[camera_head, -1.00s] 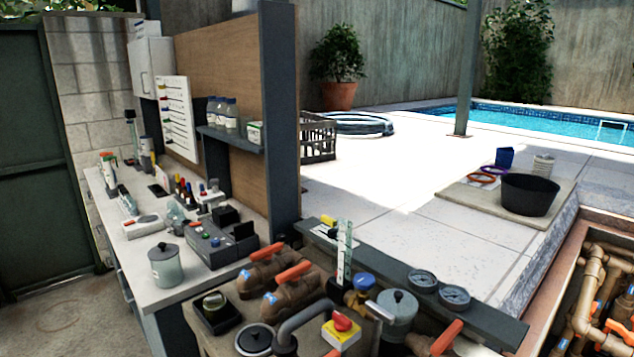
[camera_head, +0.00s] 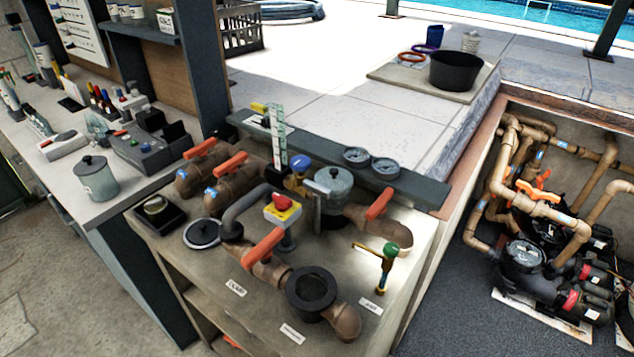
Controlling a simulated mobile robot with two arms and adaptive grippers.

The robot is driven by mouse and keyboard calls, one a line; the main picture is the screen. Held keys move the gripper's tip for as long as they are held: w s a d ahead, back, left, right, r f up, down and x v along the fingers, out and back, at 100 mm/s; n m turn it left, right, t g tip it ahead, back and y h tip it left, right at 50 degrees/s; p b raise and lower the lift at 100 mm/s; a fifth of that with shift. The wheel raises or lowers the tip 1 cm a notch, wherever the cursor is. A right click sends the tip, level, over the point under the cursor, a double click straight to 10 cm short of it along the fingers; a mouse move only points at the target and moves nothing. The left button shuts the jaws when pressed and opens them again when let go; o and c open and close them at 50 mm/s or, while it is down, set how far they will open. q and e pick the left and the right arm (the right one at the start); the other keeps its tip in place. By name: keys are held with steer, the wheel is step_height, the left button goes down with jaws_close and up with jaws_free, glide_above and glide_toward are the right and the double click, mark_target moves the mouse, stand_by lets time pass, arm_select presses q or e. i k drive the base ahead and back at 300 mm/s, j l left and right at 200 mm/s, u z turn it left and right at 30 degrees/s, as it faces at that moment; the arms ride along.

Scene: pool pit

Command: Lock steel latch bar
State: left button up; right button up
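A grey lidded pot (camera_head: 335,190) stands in the pipework on the bench, behind the red knob on its yellow block. A narrow steel-coloured strip (camera_head: 317,213) hangs upright at the pot's left front side; it may be the latch bar, but I cannot tell for sure. It is too small to tell whether it is latched. Neither of my grippers shows in the head view.
Orange-handled valves (camera_head: 263,250), a red knob (camera_head: 282,202), a black open fitting (camera_head: 311,288) and a green-topped brass tap (camera_head: 388,262) crowd the bench. Two gauges (camera_head: 371,162) sit on the rear ledge. A pit with pipes (camera_head: 520,190) lies right.

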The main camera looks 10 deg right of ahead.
mark_target(309, 185)
steer(key=k+l+u, duration=0.25)
steer(key=l+u, duration=0.15)
steer(key=k+l+u, duration=0.65)
steer(key=u, duration=0.2)
steer(key=l, duration=0.1)
